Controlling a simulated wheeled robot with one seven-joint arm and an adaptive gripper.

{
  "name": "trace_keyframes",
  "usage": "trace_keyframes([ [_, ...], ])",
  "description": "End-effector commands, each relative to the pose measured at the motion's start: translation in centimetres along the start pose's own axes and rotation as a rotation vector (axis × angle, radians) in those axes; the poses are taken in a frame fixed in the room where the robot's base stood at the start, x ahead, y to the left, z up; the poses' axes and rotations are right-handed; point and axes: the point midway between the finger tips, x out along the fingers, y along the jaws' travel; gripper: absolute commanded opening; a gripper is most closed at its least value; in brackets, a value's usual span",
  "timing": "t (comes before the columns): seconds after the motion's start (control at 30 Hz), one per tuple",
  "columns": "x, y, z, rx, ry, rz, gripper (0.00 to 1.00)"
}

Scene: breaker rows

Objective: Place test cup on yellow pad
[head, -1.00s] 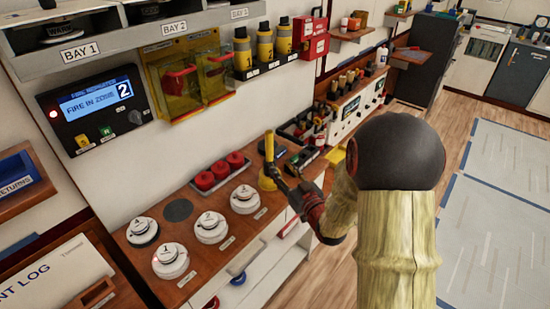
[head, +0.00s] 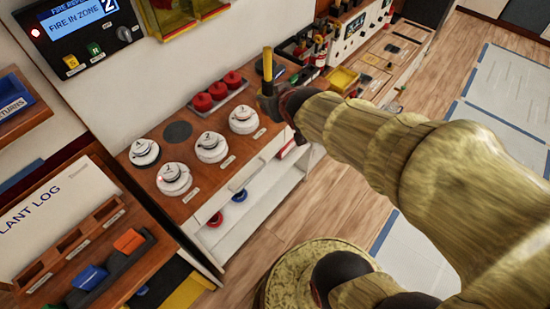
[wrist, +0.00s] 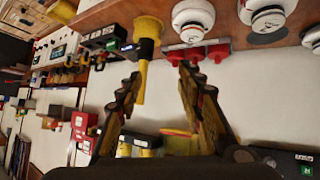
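The test cup appears to be the yellow cup with an upright yellow handle (head: 267,64), at the right end of the wooden bench. Its lower part is hidden behind my gripper (head: 270,103) in the head view. In the wrist view its yellow bowl (wrist: 148,28), black collar and handle show, with the bowl toward the bench. My gripper (wrist: 160,75) is open there. The handle lies between the fingers in the picture, close to the left finger; I cannot tell if they touch. A flat yellow surface (head: 187,292) shows at the bottom left; I cannot tell if it is the pad.
White numbered detectors (head: 172,179) and a rack of red caps (head: 218,92) stand on the bench (head: 205,200) left of my gripper. A yellow tray (head: 343,80) and tools lie beyond. A tray with orange and blue blocks (head: 110,265) is lower left.

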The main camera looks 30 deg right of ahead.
Motion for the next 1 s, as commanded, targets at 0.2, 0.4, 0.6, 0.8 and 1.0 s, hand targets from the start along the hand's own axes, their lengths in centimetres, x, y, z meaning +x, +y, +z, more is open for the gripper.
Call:
trace_keyframes([
  [0.2,-9.4,-4.5,4.2,0.004,-0.212,-0.085,0.37],
  [0.4,-15.7,-7.0,8.3,-0.009,-0.360,-0.166,0.37],
  [0.6,-17.7,-7.7,9.8,-0.018,-0.409,-0.193,0.37],
  [0.8,-17.6,-7.7,9.8,-0.017,-0.410,-0.192,0.37],
  [1.0,-17.6,-7.7,9.7,-0.017,-0.409,-0.192,0.37],
])
